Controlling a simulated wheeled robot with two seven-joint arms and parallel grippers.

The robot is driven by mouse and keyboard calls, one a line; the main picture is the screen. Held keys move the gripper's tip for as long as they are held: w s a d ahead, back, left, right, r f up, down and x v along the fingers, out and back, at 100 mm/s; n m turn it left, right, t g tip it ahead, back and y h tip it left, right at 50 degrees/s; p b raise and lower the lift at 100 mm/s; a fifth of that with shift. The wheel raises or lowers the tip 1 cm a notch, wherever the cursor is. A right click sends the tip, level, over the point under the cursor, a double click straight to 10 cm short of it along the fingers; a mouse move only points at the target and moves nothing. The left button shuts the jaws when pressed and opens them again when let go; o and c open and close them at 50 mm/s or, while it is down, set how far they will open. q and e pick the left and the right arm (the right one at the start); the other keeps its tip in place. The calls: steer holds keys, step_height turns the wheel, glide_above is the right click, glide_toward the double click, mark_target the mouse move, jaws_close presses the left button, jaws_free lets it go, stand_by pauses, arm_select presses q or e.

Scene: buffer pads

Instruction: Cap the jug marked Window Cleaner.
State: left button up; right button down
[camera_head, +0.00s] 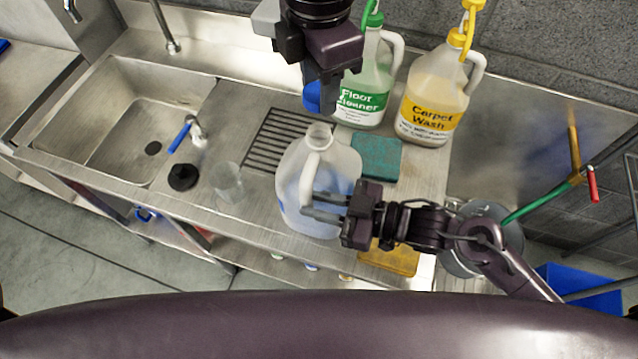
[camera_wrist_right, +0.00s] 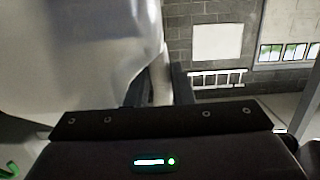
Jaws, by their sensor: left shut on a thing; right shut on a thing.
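A translucent jug (camera_head: 290,180) with pale blue contents stands on the steel counter, its neck (camera_head: 319,136) open at the top. No label is readable on its visible side. My right gripper (camera_head: 328,206) is shut on the jug's handle (camera_head: 309,180). The jug's pale wall also fills the upper left of the right wrist view (camera_wrist_right: 75,55). My left gripper (camera_head: 324,92) is shut on a blue cap (camera_head: 312,97), mostly hidden by the gripper. In the head view the cap shows just above the jug's neck, apart from it.
Floor Cleaner (camera_head: 367,85) and Carpet Wash (camera_head: 432,98) jugs stand behind, to the right. A green sponge (camera_head: 377,157) and a yellow sponge (camera_head: 390,258) lie nearby. A clear cup (camera_head: 228,183) and a black stopper (camera_head: 183,177) stand left, beside the sink (camera_head: 125,105).

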arm_select(q)
steer(key=shift+f, duration=0.15)
glide_above(320, 131)
steer(key=shift+f, duration=2.35)
steer(key=shift+f, duration=0.15)
steer(key=shift+f, duration=0.75)
steer(key=shift+f, duration=0.6)
